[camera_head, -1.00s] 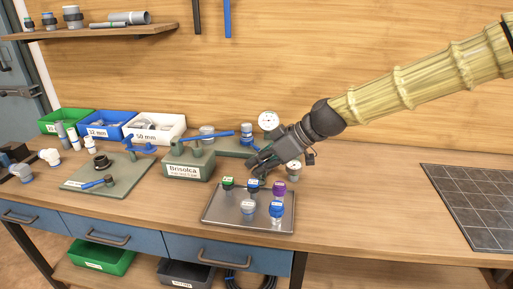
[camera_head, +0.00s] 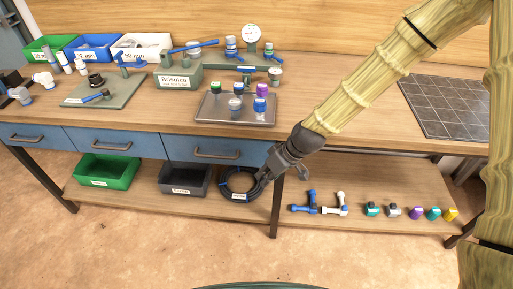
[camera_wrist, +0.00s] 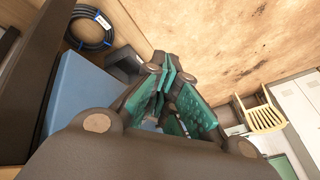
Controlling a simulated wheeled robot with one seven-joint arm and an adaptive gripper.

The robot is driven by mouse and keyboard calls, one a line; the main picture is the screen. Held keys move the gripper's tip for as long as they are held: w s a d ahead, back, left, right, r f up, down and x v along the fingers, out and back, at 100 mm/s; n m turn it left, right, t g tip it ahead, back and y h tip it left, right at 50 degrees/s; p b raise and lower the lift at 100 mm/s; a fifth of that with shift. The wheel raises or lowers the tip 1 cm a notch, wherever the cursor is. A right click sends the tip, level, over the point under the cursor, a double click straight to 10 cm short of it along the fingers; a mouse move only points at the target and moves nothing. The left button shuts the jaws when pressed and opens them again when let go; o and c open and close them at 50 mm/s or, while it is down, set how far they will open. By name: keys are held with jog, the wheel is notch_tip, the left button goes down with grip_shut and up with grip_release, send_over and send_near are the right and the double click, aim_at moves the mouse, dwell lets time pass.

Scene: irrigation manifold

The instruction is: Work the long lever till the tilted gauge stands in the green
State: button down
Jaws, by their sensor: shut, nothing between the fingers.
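A long blue lever (camera_head: 193,47) lies almost level on top of the grey-green box labelled Brisolca (camera_head: 178,77). A round white gauge (camera_head: 251,34) stands upright behind it to the right. A smaller pale gauge (camera_head: 275,73) sits lower and seems tilted upward. Their needles and any green band are too small to read. My gripper (camera_head: 265,176) is shut and empty, low in front of the bench's front edge, well away from lever and gauges. In the wrist view, the teal-padded fingers (camera_wrist: 172,92) are together; no lever or gauge shows there.
A metal tray (camera_head: 211,115) with several coloured caps lies between bench edge and gauges. Another plate (camera_head: 75,100) with a blue-handled valve is at left. A coiled black hose (camera_head: 239,196) and bins are below.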

jog(key=s+d+f+m+g+h, duration=0.1)
jog(key=s+d+f+m, duration=0.1)
jog(key=s+d+f, duration=0.4)
jog(key=s+d+f+m+h, duration=0.2)
jog(key=s+f, duration=0.5)
jog(key=f, duration=0.2)
jog(key=s+d+f+m+h, duration=0.1)
jog(key=s+d+f+m, duration=0.1)
jog(key=s, duration=0.6)
jog(key=s+d+f+m+h, duration=0.1)
jog(key=s+d+f+m, duration=0.1)
jog(key=s+d+f, duration=0.3)
jog(key=s+d, duration=0.2)
jog(key=s, duration=0.1)
jog(key=shift+s+d+f+h, duration=0.2)
jog(key=shift+s+f+h, duration=0.1)
jog(key=shift+s, duration=0.05)
jog(key=shift+w+a, duration=0.1)
